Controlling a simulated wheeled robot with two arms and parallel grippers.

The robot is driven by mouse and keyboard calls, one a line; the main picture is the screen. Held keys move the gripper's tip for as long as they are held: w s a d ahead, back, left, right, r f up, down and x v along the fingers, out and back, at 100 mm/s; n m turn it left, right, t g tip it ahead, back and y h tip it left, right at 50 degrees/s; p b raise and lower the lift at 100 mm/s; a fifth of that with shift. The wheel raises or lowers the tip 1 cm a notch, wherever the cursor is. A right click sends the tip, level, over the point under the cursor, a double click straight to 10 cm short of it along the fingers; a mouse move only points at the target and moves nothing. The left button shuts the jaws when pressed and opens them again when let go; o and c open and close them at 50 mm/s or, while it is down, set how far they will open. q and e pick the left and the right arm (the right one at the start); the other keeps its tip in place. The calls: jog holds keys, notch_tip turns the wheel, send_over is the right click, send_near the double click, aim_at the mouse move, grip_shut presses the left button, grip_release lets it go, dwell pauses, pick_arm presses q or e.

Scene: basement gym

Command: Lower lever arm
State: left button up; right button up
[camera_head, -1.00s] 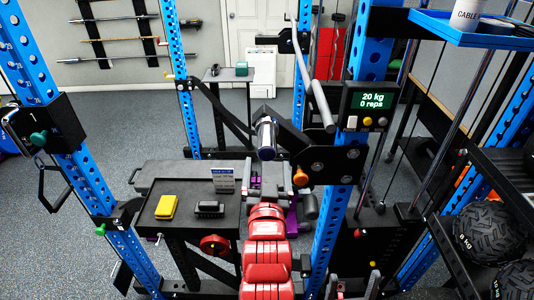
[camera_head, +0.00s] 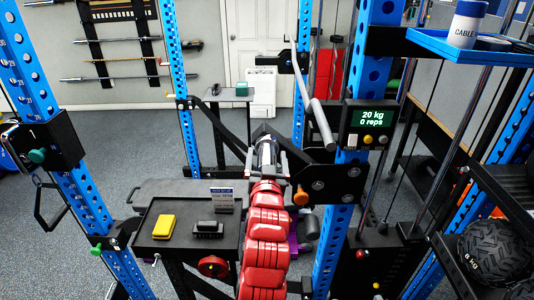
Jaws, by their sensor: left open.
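The lever arm (camera_head: 292,140) is a black bar running from the pivot plate on the right blue upright towards the centre. A silver-ended sleeve (camera_head: 265,146) sits at its near end. My left gripper (camera_head: 266,160), on my red arm, reaches up from the bottom centre. Its grey fingers are open, one on each side of the sleeve. I cannot tell whether they touch it. The gripper hides the sleeve's lower part. My right gripper is not in view.
A black tray (camera_head: 176,248) left of my arm holds a yellow block (camera_head: 163,226), a black item (camera_head: 207,229) and a small sign (camera_head: 222,198). An orange knob (camera_head: 300,197) is close on the right. The display (camera_head: 369,118) reads 20 kg, 0 reps. Blue uprights stand on both sides.

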pick_arm(q)
jog(key=shift+w, duration=0.15)
jog(key=shift+c, duration=0.2)
grip_shut()
dwell(0.3)
